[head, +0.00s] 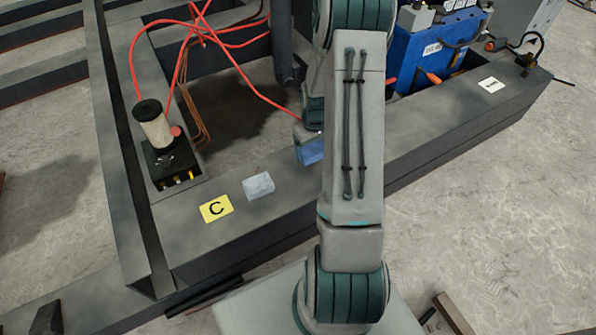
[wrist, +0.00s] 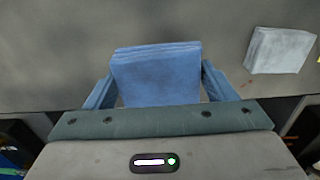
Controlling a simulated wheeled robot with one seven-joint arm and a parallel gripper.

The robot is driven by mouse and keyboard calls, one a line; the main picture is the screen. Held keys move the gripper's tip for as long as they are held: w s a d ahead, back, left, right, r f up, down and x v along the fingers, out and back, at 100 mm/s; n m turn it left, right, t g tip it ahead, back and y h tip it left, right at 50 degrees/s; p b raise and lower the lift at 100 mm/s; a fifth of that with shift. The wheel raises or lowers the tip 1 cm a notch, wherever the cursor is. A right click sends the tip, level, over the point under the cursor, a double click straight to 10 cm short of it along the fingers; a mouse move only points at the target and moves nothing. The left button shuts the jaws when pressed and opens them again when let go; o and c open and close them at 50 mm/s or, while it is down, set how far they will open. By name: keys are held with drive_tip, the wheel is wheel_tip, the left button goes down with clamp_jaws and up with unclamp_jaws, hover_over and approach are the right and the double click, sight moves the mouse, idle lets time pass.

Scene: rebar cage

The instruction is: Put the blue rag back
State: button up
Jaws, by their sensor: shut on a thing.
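The blue rag (wrist: 156,75) is a folded square pad between the two fingers of my gripper (wrist: 160,92) in the wrist view. My gripper is shut on it. In the head view the blue rag (head: 309,151) shows partly beside my arm, over the grey beam (head: 400,150); my arm hides the rest of it and most of the gripper. I cannot tell whether the rag touches the beam.
A pale folded rag (head: 258,186) lies on the beam beside a yellow card marked C (head: 216,208).

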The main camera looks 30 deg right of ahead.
drive_tip(key=b, duration=0.1)
hover_over(299, 173)
wheel_tip(299, 173, down, 3)
drive_tip(key=shift+r, duration=0.1)
drive_tip(key=shift+f+b, duration=1.25)
drive_tip(key=shift+f, duration=0.75)
drive_tip(key=shift+f, duration=0.1)
drive_tip(key=o, duration=0.9)
drive_tip(key=shift+o, duration=0.2)
wheel_tip(299, 173, up, 12)
drive_tip(key=r+p, duration=0.1)
drive_tip(key=p, duration=0.4)
drive_tip(key=s+a+r+t, duration=0.1)
drive_tip(key=s+a+r, duration=1.3)
drive_tip(key=s+r, duration=0.4)
drive_tip(key=shift+s+a+r, duration=0.15)
drive_tip(key=shift+a, duration=0.1)
